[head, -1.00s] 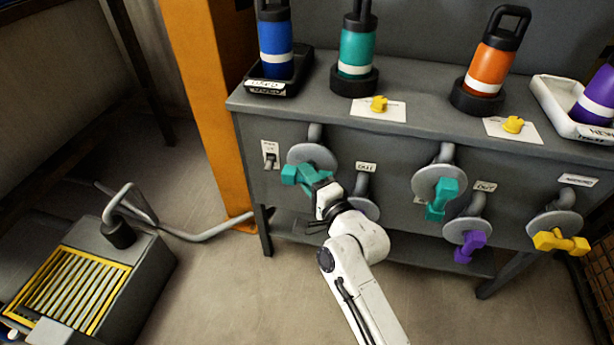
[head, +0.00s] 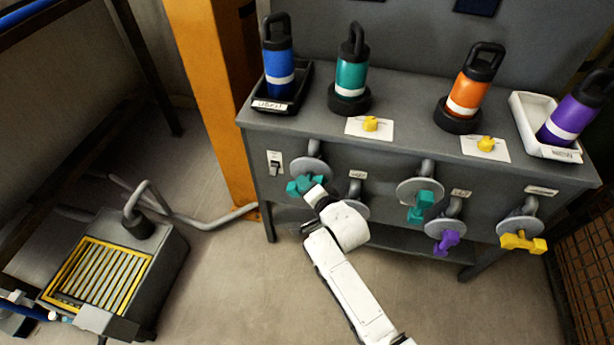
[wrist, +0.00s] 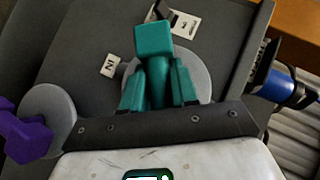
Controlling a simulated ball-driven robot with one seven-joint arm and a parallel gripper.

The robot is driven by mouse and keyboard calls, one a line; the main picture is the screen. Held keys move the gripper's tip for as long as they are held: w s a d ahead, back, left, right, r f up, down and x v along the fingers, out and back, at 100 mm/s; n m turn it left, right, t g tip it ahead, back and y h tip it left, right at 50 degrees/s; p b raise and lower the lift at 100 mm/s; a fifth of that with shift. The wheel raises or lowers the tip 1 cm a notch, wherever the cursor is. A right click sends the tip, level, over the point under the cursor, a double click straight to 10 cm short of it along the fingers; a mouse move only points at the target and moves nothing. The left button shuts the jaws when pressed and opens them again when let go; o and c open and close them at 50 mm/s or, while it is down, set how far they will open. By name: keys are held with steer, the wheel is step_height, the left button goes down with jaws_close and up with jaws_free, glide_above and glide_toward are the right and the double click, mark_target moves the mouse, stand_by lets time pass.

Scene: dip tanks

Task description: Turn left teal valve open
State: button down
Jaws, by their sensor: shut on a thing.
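The left teal valve (head: 299,186) sits on the bench front below the blue bottle, with a grey disc (head: 309,168) behind its handle. My gripper (head: 306,187) is shut on this handle. In the wrist view the teal handle (wrist: 153,42) stands between the two teal fingers of my gripper (wrist: 158,85), with the disc behind. Part of the handle is hidden by my gripper. A second teal valve (head: 418,207) hangs further right with its handle pointing down.
A purple valve (head: 445,241) and a yellow valve (head: 522,242) are to the right. Another purple handle (wrist: 25,135) is close beside my gripper in the wrist view. An orange post (head: 215,110) stands left of the bench. A grated tank (head: 165,255) is on the floor left.

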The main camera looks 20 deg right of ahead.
steer(key=shift+n+g+h+p, duration=0.3)
steer(key=shift+n+g+h, duration=0.1)
steer(key=shift+n+g, duration=0.15)
steer(key=shift+f+n+g+h, duration=0.1)
steer(key=shift+n+g+h, duration=0.65)
steer(key=shift+g+h, duration=0.35)
steer(key=n+g+h+b, duration=0.2)
steer(key=g+h, duration=0.1)
steer(key=shift+n, duration=0.3)
steer(key=c, duration=1)
jaws_free()
steer(key=shift+o, duration=0.2)
